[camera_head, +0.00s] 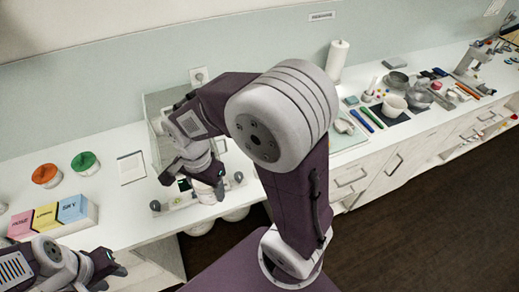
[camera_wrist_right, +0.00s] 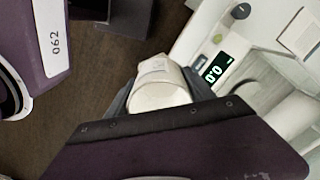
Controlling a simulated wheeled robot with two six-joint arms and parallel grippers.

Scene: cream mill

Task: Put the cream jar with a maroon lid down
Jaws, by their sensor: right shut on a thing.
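My right gripper (camera_head: 213,180) is shut on a white jar, which shows between its dark fingers in the right wrist view (camera_wrist_right: 160,92). I take it to be the cream jar; its maroon lid cannot be made out. In the head view the gripper points down over the front of a white device on the counter, and my arm and fingers hide most of the jar. In the right wrist view the jar appears beside the device's lit display (camera_wrist_right: 216,70). My left gripper (camera_head: 114,270) is at the lower left, away from the jar; its opening is unclear.
An orange-lidded jar (camera_head: 46,174) and a green-lidded jar (camera_head: 85,162) stand on the counter at left, beside a white card (camera_head: 131,168). Coloured blocks marked with words, such as SKY (camera_head: 73,208), lie in front. A paper roll (camera_head: 337,60) and several tools stand at right.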

